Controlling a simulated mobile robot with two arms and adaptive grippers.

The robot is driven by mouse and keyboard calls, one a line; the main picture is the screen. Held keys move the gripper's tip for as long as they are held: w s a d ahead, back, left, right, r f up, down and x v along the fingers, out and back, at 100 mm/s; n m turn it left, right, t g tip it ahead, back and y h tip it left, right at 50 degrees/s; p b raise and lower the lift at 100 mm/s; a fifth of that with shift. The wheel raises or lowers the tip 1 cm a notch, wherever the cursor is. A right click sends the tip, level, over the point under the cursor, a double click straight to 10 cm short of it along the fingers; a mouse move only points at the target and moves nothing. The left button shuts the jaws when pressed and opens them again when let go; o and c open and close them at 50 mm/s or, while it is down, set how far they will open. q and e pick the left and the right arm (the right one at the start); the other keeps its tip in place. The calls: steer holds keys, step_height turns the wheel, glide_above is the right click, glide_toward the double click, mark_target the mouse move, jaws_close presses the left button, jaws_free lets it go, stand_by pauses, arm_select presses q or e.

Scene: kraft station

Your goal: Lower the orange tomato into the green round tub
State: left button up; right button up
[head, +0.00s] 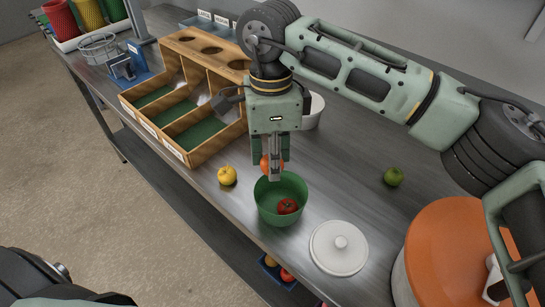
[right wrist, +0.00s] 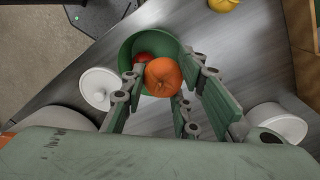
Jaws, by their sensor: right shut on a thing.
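The orange tomato (head: 266,165) is held between the fingers of my right gripper (head: 272,170), above the back rim of the green round tub. It also shows in the right wrist view (right wrist: 163,77), between the fingertips and over the tub. The green round tub (head: 270,205) stands on the metal counter with a red tomato (head: 288,206) inside it. In the right wrist view the tub (right wrist: 135,47) lies beneath the orange tomato, and the red tomato is partly hidden by it. My left gripper is not in view; only a dark part of me shows at the lower left.
A yellow tomato (head: 227,175) lies left of the tub, and a green one (head: 393,177) lies to the right. A white lid (head: 338,248) rests at the tub's front right. A wooden divided box (head: 190,140) stands at the left. An orange-lidded container (head: 450,240) is at the right.

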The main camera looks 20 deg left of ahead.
steer(key=shift+f, duration=0.1)
steer(key=b, duration=0.4)
glide_above(273, 201)
steer(key=shift+w+a+f, duration=0.1)
steer(key=shift+w+f, duration=0.05)
steer(key=shift+f, duration=2.6)
steer(key=shift+s+f, duration=0.1)
steer(key=shift+s, duration=0.1)
steer(key=o, duration=1.1)
steer(key=shift+c, duration=0.2)
steer(key=shift+o, duration=0.3)
steer(key=shift+w, duration=0.1)
